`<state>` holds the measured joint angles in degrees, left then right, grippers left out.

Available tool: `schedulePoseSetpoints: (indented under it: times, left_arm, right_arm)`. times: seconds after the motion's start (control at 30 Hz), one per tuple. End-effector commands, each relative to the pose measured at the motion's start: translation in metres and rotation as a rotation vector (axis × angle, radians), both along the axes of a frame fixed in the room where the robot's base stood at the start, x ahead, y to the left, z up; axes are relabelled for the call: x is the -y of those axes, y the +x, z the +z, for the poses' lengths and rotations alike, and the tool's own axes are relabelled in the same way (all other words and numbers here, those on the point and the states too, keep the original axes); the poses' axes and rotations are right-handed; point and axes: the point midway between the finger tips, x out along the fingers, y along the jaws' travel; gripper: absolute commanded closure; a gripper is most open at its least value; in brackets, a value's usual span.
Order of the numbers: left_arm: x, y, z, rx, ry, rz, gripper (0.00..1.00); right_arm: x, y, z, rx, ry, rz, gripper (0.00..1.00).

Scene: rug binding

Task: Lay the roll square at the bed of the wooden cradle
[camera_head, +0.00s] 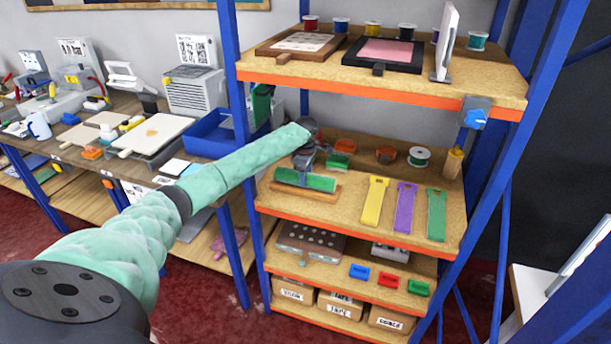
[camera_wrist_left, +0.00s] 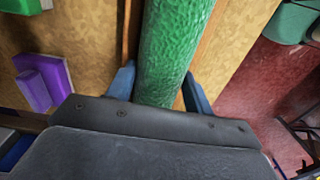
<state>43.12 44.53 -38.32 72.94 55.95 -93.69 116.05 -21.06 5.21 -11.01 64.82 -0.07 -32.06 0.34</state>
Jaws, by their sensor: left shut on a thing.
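The green roll (camera_head: 305,181) is on the wooden cradle (camera_head: 312,194), at the left of the middle shelf. In the left wrist view the roll (camera_wrist_left: 172,45) runs lengthwise between the blue fingertips of my left gripper (camera_wrist_left: 158,88), which is shut on it. Wooden strips of the cradle (camera_wrist_left: 207,48) show along both sides of the roll, roughly parallel to it. In the head view my left gripper (camera_head: 306,163) reaches down onto the roll from above. I cannot tell whether the roll fully touches the bed. My right gripper is not in view.
Yellow (camera_head: 375,201), purple (camera_head: 405,207) and green (camera_head: 436,215) tools lie to the right on the same shelf. Spools and small items stand behind. Blue uprights (camera_head: 236,90) frame the rack, and the upper shelf (camera_head: 400,85) hangs above the gripper.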

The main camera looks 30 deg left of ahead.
Motion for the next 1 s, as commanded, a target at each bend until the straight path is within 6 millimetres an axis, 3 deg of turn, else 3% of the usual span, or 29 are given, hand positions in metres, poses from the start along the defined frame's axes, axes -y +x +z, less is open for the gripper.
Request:
schedulePoseSetpoints:
  times: [0.07, 0.1, 0.2, 0.63, 1.0]
  left_arm:
    - [0.000, 0.000, -0.001, 0.000, 0.000, 0.000, 0.78]
    - [0.000, 0.000, -0.001, 0.000, 0.000, 0.000, 0.44]
    - [0.000, 0.000, -0.001, 0.000, 0.000, 0.000, 0.27]
    - [0.000, 0.001, 0.004, 0.002, -0.001, -0.001, 0.27]
    - [0.000, 0.001, 0.058, 0.003, 0.000, 0.000, 0.27]
  right_arm:
    - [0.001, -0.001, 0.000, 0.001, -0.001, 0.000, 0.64]
    - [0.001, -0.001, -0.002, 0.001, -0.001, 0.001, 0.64]
    - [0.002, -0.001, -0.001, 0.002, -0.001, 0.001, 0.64]
    - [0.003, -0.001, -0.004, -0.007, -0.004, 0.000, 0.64]
    - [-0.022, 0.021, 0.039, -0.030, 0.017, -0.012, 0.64]
